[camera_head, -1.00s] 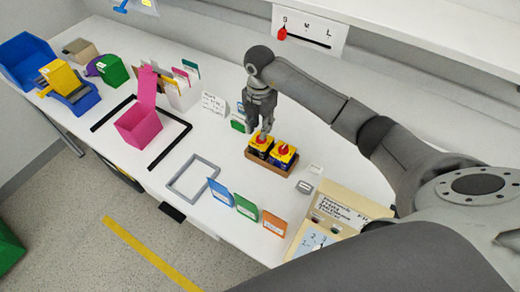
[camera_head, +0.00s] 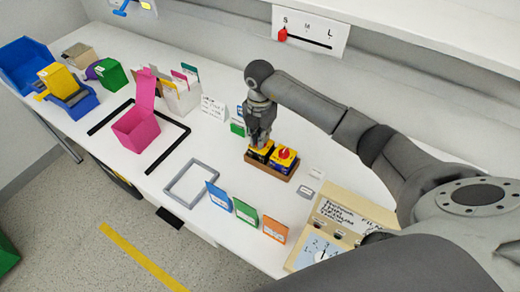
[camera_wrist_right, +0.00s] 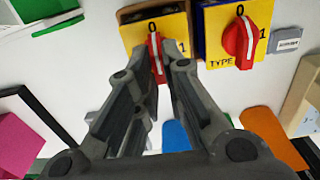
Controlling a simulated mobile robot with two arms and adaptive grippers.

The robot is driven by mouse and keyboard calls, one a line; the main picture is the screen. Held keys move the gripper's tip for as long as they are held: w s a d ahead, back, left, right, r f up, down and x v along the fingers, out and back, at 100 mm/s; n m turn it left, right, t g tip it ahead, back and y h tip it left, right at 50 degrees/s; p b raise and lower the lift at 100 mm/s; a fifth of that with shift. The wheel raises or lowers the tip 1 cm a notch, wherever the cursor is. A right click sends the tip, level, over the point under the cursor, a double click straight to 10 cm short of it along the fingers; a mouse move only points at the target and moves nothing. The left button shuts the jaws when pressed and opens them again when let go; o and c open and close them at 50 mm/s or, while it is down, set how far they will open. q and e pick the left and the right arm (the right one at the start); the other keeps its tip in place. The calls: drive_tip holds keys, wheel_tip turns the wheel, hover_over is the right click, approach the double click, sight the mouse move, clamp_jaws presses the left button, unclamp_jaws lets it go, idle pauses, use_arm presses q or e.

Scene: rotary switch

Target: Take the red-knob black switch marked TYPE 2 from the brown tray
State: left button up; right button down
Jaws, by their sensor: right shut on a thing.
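The right wrist view also shows this knob (camera_wrist_right: 154,45) between the fingertips (camera_wrist_right: 158,74). The fingers hide any type marking on that switch. The other switch (camera_head: 284,159) stands beside it; in the right wrist view its face (camera_wrist_right: 214,42) reads TYPE, the digit unclear. My left gripper is out of view.
A grey rectangular frame (camera_head: 173,188) lies left of the tray. Blue (camera_head: 218,196), green (camera_head: 245,212) and orange (camera_head: 274,229) cards stand in front. A pink box (camera_head: 136,127) is farther left. A small grey label block (camera_head: 305,190) sits right of the tray.

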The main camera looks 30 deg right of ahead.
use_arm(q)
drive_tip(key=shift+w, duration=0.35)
use_arm(e)
drive_tip(key=shift+r, duration=0.1)
drive_tip(key=shift+r, duration=0.1)
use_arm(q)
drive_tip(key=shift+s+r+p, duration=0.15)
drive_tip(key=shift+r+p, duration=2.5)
use_arm(e)
drive_tip(key=shift+r, duration=3.35)
